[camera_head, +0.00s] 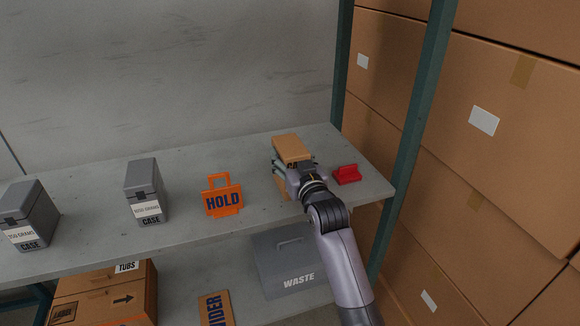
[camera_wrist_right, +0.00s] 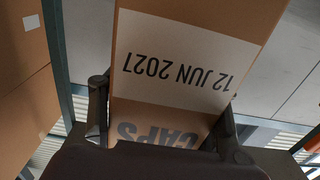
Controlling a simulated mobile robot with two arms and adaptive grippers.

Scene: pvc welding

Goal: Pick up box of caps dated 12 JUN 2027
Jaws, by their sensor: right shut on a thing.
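A brown cardboard box of caps (camera_head: 292,148) stands upright at the right part of the grey shelf (camera_head: 262,215). In the right wrist view the caps box (camera_wrist_right: 190,20) has a white label printed upside down with 12 JUN and a year starting 202; the last digit is hard to tell. CAPS is printed below the label. My right gripper (camera_head: 293,172) is shut on the caps box, with one finger on each side of it. The arm hides much of the box's front, and I cannot tell whether its base touches the shelf. My left gripper is out of view.
A red object (camera_head: 347,174) lies close right of the gripper. An orange HOLD sign (camera_head: 222,197) and two grey cases (camera_head: 146,190) (camera_head: 28,215) stand to the left. A green post (camera_head: 418,110) and stacked cartons (camera_head: 480,75) bound the right. A grey WASTE bin (camera_head: 290,262) sits below.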

